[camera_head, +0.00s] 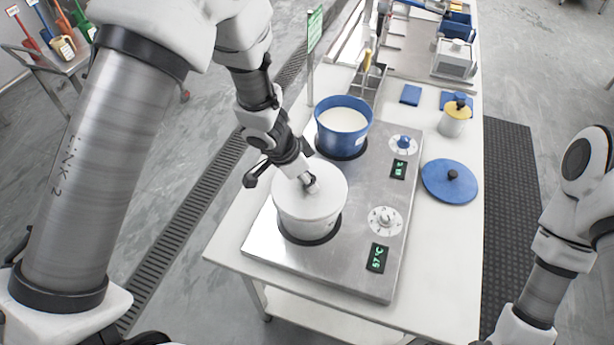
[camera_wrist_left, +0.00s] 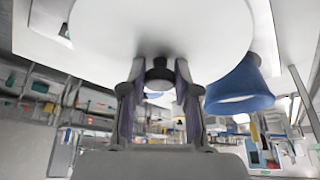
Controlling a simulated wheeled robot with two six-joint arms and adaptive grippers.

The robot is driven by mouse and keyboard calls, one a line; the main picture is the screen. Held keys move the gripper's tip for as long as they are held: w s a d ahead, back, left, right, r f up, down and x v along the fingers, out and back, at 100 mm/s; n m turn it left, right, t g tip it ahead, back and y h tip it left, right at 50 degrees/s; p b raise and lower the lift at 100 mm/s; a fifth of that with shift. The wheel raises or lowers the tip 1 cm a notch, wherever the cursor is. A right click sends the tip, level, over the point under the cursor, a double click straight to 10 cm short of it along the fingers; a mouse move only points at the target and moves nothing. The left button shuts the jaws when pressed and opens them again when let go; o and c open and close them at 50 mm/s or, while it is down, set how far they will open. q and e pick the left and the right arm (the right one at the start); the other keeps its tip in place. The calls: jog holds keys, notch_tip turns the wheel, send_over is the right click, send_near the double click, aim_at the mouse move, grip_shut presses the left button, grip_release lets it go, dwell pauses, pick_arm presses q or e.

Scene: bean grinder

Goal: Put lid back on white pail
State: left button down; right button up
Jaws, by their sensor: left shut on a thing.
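The white pail (camera_head: 309,225) stands on the near burner of the steel hot plate. Its white lid (camera_head: 325,200) is over the pail's mouth and looks level. I cannot tell whether it is fully seated all round. My left gripper (camera_head: 309,184) points down at the lid's middle and is shut on the knob. The left wrist view shows the lid (camera_wrist_left: 160,30) filling the top, with the dark knob (camera_wrist_left: 160,76) between the two fingers. The pail's inside is hidden. My right gripper is out of view; only part of the right arm shows.
A blue pail (camera_head: 342,130) with white contents stands open on the far burner, close behind the white pail. A blue lid (camera_head: 449,182) lies on the table at right. A yellow-lidded jar (camera_head: 453,119) stands beyond it. The steel hot plate (camera_head: 335,270) has dials and displays.

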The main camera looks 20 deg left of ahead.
pick_arm(q)
jog(key=shift+p, duration=0.3)
dwell(0.5)
jog(key=shift+c, duration=1.4)
grip_release()
notch_tip(320, 180, up, 7)
jog(key=p, duration=0.8)
jog(key=shift+p, duration=0.3)
jog(key=shift+c, duration=0.4)
grip_shut()
